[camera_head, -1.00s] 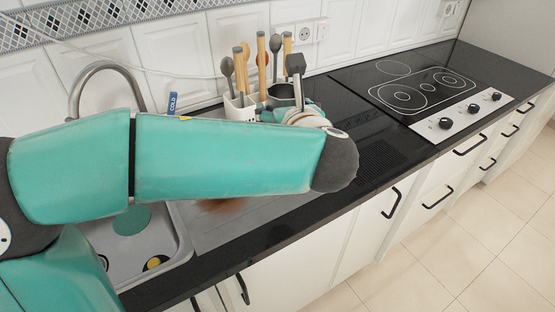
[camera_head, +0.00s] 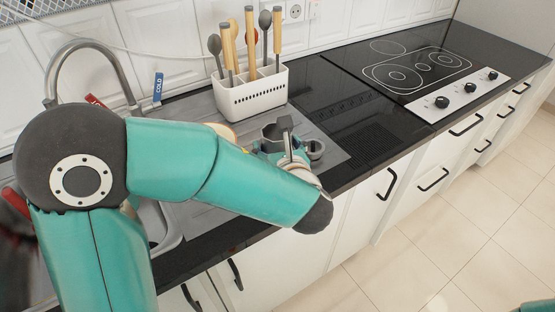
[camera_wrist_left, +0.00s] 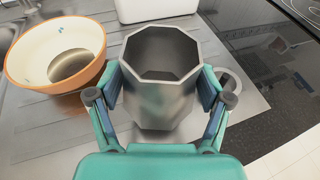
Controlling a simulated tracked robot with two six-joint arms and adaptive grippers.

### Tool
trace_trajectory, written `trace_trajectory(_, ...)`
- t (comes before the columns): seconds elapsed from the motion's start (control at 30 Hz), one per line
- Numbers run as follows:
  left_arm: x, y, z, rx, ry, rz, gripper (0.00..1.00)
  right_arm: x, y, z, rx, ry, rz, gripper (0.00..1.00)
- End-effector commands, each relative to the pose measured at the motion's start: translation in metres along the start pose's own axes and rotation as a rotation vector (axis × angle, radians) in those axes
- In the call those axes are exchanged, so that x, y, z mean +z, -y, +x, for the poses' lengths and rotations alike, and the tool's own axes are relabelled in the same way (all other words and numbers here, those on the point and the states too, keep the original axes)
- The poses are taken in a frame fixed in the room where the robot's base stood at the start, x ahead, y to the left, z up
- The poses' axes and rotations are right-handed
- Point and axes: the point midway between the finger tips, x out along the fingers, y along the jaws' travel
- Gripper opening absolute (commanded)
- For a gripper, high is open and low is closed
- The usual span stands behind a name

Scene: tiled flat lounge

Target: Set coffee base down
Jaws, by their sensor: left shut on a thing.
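The coffee base is an open, eight-sided grey metal pot (camera_wrist_left: 160,100), seen from above in the left wrist view. My left gripper (camera_wrist_left: 160,84) is shut on it, with one finger on each side. In the head view, the left gripper (camera_head: 287,150) and the dark pot (camera_head: 270,132) are over the right end of the grey draining board (camera_head: 325,142), partly hidden by my forearm. The pot looks upright and low over the board. I cannot tell whether its bottom touches. My right gripper is not in view.
A white utensil holder (camera_head: 262,94) stands behind the pot. An orange-rimmed bowl (camera_wrist_left: 60,62) is left of it. A small round metal part (camera_wrist_left: 232,84) lies close on its right. The hob (camera_head: 420,70) is further right. The sink is behind my arm.

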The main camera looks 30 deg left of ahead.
Motion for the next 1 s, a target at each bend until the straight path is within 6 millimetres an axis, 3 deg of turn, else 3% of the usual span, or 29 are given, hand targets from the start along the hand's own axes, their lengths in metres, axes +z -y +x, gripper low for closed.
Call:
trace_trajectory(0.23, -0.033, 0.001, 0.010, -0.001, -0.001, 0.005, 0.12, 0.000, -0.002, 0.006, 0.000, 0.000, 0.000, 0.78)
trace_trajectory(0.53, -0.038, 0.001, 0.012, -0.002, 0.000, 0.001, 0.12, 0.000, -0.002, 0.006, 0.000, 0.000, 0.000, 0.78)
trace_trajectory(0.57, -0.039, 0.001, 0.012, -0.002, -0.002, 0.001, 0.83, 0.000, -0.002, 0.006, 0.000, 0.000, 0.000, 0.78)
trace_trajectory(0.6, -0.039, 0.001, 0.012, -0.002, -0.002, 0.001, 0.90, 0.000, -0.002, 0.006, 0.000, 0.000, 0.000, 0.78)
trace_trajectory(0.67, -0.039, 0.001, 0.012, -0.002, -0.001, 0.001, 1.00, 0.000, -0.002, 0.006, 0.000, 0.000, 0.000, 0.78)
trace_trajectory(1.0, -0.038, 0.002, 0.011, -0.004, -0.001, 0.001, 1.00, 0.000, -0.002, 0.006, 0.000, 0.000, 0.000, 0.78)
